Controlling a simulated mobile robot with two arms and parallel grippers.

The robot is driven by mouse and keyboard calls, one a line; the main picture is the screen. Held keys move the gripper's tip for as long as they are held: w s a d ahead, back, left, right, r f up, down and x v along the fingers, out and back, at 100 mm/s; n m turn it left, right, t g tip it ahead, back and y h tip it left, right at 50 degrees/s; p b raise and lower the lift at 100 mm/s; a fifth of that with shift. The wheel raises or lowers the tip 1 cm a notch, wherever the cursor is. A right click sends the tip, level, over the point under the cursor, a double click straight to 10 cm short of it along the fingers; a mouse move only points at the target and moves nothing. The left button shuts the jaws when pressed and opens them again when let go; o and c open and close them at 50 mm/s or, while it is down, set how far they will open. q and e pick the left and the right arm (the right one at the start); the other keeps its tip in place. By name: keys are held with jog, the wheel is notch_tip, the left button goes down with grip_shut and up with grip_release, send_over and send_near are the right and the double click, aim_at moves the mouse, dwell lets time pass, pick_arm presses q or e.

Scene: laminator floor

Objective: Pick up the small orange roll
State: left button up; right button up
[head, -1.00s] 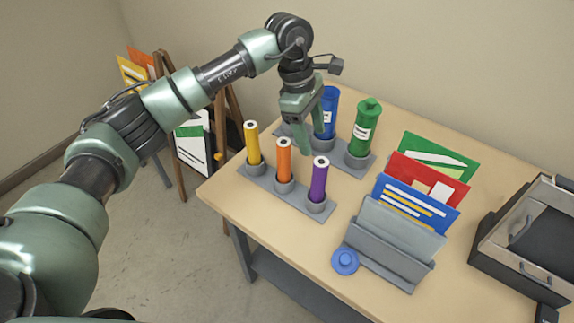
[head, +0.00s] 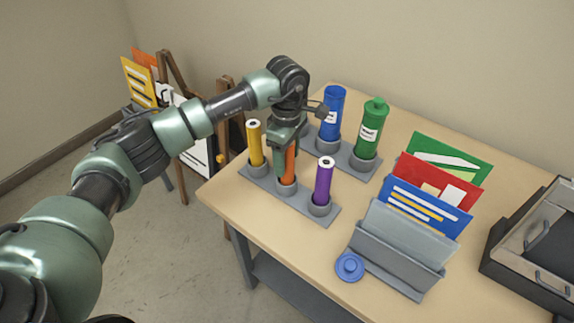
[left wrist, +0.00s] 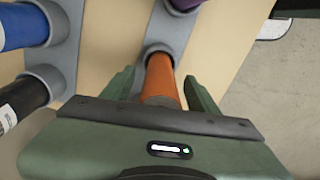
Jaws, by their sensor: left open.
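The small orange roll (head: 290,165) stands upright in the middle cup of a grey holder (head: 261,182) on the table, partly hidden by my left gripper. My left gripper (head: 287,165) points down over it, open. In the left wrist view the orange roll (left wrist: 160,80) lies between the two open fingers (left wrist: 160,90), with a gap visible beside it on each side. My right gripper is not in view.
A yellow roll (head: 254,145) and a purple roll (head: 323,182) stand on either side in the same holder. Behind are a blue tube (head: 331,115) and a green bottle-shaped tube (head: 371,130). A folder rack (head: 390,258) and a blue round lid (head: 349,267) are at the front right.

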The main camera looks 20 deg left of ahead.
pick_arm(q)
jog(key=shift+f, duration=0.35)
grip_shut()
jog(key=shift+w+r, duration=0.1)
jog(key=shift+r, duration=0.05)
